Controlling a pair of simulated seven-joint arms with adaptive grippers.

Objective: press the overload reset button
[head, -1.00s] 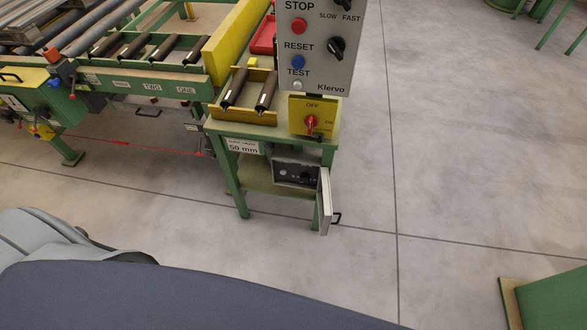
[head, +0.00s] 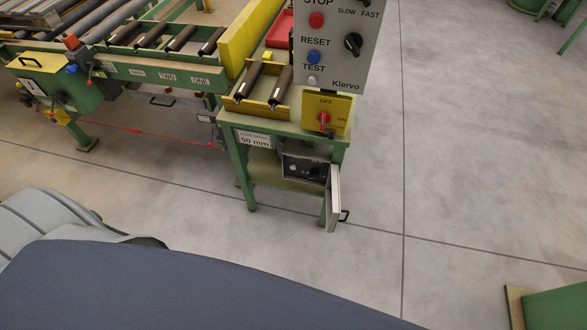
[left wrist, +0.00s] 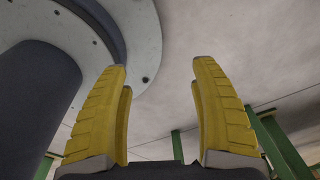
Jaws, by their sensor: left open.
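A small control box (head: 303,167) sits under the green stand's top in the head view. Its door (head: 333,198) hangs open to the right. Inside is a grey face with small dark and light controls, too small to tell apart, so I cannot pick out an overload reset button there. On the grey panel (head: 335,75) above, a blue button (head: 314,57) is labelled RESET. My left gripper (left wrist: 160,65) shows in the left wrist view with its two yellow fingers apart and nothing between them. Neither gripper shows in the head view.
The grey panel also has a red STOP button (head: 317,20), a black speed knob (head: 353,43) and a TEST button (head: 312,81). A yellow switch plate with a red knob (head: 324,118) is below. A roller conveyor (head: 160,73) runs left.

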